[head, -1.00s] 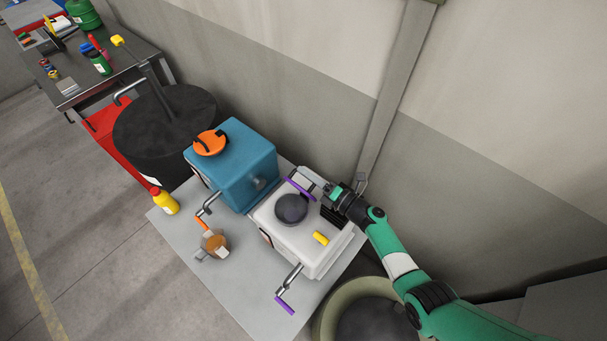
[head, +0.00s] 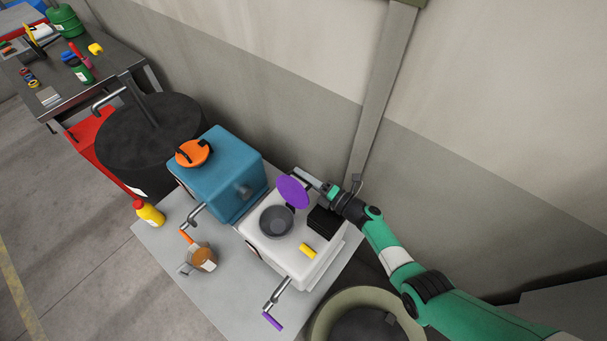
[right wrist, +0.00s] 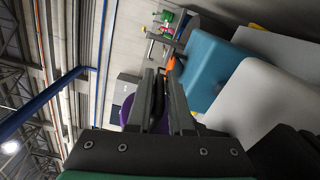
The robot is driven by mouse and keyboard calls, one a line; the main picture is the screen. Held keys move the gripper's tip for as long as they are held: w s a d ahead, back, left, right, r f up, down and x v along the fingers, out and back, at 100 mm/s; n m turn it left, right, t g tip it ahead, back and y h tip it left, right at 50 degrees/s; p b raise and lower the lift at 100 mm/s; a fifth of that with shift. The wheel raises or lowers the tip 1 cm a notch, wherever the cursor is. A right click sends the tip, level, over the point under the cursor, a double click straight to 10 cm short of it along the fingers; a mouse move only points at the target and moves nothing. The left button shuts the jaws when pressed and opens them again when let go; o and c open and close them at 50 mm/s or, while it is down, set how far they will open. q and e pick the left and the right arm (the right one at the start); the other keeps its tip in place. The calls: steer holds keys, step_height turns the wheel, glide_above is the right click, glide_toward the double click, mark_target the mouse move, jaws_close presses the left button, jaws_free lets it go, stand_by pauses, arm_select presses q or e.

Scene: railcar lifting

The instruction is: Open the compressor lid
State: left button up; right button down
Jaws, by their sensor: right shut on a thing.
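The white compressor (head: 318,268) stands on a grey table. Its round purple lid (head: 292,192) is swung up at the far side of the round grey opening (head: 276,222), which is uncovered. My right gripper (head: 312,180) is at the lid's far side, shut on its dark handle. In the right wrist view the handle (right wrist: 158,100) is between the two fingers, and part of the purple lid (right wrist: 128,108) shows left of them. My left gripper is not in view.
A blue unit (head: 232,178) with an orange lid stands left of the compressor. A jug (head: 203,258) and a yellow bottle (head: 150,213) are on the table's left side. The wall (head: 290,85) is close behind my right arm.

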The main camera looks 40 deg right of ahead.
steer(key=shift+a+f, duration=0.1)
steer(key=shift+f, duration=0.1)
steer(key=c, duration=0.9)
jaws_free()
steer(key=shift+a, duration=0.1)
steer(key=shift+r, duration=0.1)
steer(key=shift+s, duration=0.15)
steer(key=s+p, duration=0.1)
steer(key=s, duration=0.2)
steer(key=s+d+p, duration=0.1)
steer(key=s, duration=0.3)
steer(key=s+d+p, duration=0.1)
steer(key=s, duration=0.3)
steer(key=shift+s+p, duration=0.1)
steer(key=shift+p, duration=0.3)
